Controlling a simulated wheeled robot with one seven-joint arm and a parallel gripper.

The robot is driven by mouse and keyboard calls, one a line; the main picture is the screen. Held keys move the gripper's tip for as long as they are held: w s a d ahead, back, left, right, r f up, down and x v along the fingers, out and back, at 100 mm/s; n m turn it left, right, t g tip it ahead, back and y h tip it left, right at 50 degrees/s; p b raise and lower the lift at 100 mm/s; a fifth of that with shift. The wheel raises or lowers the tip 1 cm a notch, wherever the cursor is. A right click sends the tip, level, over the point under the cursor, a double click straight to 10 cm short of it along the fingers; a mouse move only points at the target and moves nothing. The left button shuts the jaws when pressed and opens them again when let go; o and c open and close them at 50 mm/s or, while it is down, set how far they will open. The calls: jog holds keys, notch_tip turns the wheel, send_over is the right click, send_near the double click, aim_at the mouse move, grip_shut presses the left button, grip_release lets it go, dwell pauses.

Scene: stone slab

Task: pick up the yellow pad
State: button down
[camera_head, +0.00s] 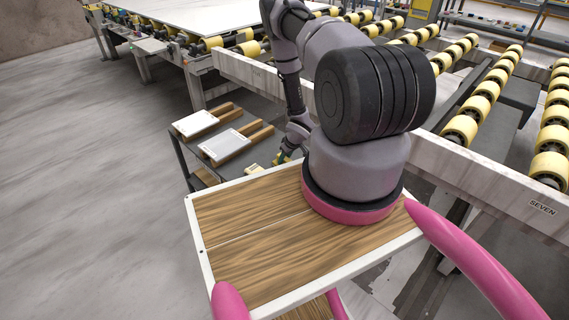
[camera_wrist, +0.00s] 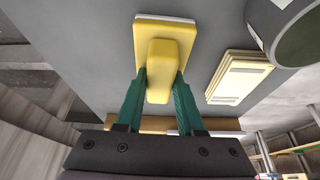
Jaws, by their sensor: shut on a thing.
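The yellow pad (camera_wrist: 165,32) is in the upper middle of the wrist view, a flat block with a pale edge and a raised yellow grip (camera_wrist: 158,68). My gripper (camera_wrist: 160,78) has its two green fingers on either side of the raised grip and is shut on it. I cannot tell whether the pad rests on the grey surface or is just above it. In the head view my gripper (camera_head: 284,157) is small, over the low grey table beyond my wooden deck, and the pad is not clearly visible there.
A stack of pale yellow pieces (camera_wrist: 238,77) lies right of the pad, near a dark round object (camera_wrist: 290,30). White slabs (camera_head: 195,123) on wooden strips lie on the low table (camera_head: 183,158). A roller conveyor (camera_head: 480,100) stands behind. Floor at left is clear.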

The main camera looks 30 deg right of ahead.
jog(key=shift+r, duration=0.1)
notch_tip(320, 180, up, 10)
jog(key=shift+f, duration=0.1)
jog(key=c, duration=1.1)
grip_release()
grip_shut()
